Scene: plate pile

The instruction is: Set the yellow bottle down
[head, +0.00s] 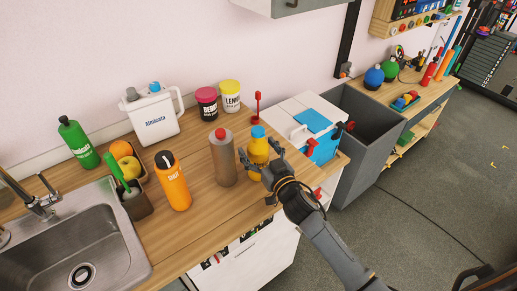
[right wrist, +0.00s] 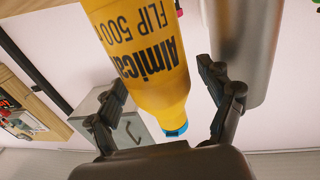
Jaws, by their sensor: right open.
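The yellow bottle (head: 257,146) with a blue cap stands upright near the right end of the wooden counter (head: 222,225), seemingly resting on it. My right gripper (head: 259,157) is open, with its fingers on either side of the bottle. In the right wrist view the yellow bottle (right wrist: 150,60) shows upside down with black lettering, between the spread fingers of the right gripper (right wrist: 163,88). A gap shows beside each finger there. The bottle's base is partly hidden by the gripper in the head view. My left gripper is not in view.
A grey-brown bottle with a red cap (head: 222,163) stands close left of the yellow one. An orange bottle (head: 173,185), a sink (head: 130,232) and a white canister (head: 152,118) are further left. A blue-and-white box (head: 318,142) stands to the right.

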